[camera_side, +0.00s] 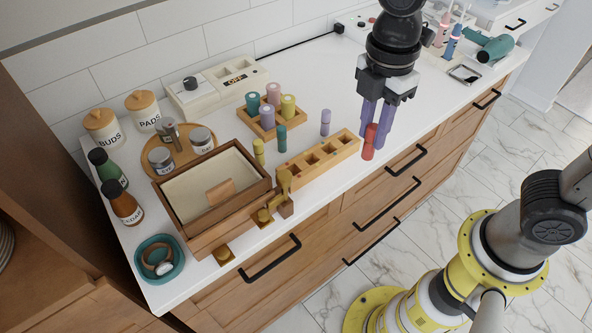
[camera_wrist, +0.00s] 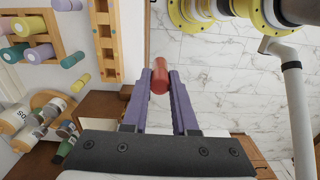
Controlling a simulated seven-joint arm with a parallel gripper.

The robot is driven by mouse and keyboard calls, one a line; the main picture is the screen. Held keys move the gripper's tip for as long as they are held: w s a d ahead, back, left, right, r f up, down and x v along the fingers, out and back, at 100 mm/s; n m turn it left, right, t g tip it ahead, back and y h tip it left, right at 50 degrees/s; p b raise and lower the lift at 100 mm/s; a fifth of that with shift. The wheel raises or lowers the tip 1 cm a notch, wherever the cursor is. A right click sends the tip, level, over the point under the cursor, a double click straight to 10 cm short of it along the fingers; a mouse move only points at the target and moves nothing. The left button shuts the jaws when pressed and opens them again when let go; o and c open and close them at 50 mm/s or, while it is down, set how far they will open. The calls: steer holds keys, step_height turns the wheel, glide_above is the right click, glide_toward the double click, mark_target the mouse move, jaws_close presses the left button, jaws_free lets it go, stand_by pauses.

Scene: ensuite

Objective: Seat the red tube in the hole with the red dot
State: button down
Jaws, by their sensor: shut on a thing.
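My gripper (camera_side: 373,140) has purple fingers and is shut on the red tube (camera_side: 368,142), held near the fingertips. In the side view they are right of the wooden block with square holes (camera_side: 346,152), near the counter's front edge. In the wrist view the red tube (camera_wrist: 160,77) lies between the fingertips, with floor behind it. The wooden block (camera_wrist: 108,74) shows at upper left there, apart from the tube.
A yellow tube (camera_side: 259,152), a teal tube (camera_side: 282,138) and a lilac tube (camera_side: 325,123) stand behind the block. A wooden rack (camera_side: 262,131) holds several tubes. An open wooden box (camera_side: 196,232) stands left. The counter behind my gripper is partly clear.

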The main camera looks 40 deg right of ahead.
steer(key=shift+a, duration=0.4)
steer(key=w+a+f, duration=0.2)
steer(key=w+f, duration=0.1)
steer(key=w, duration=0.1)
steer(key=w+a+f, duration=0.2)
steer(key=w+f, duration=0.1)
steer(key=w, duration=0.1)
steer(key=w+a+f, duration=0.2)
steer(key=w+f, duration=0.2)
steer(key=shift+a, duration=0.2)
steer(key=shift+f, duration=1.4)
steer(key=shift+f, duration=0.1)
steer(key=c, duration=0.7)
jaws_free()
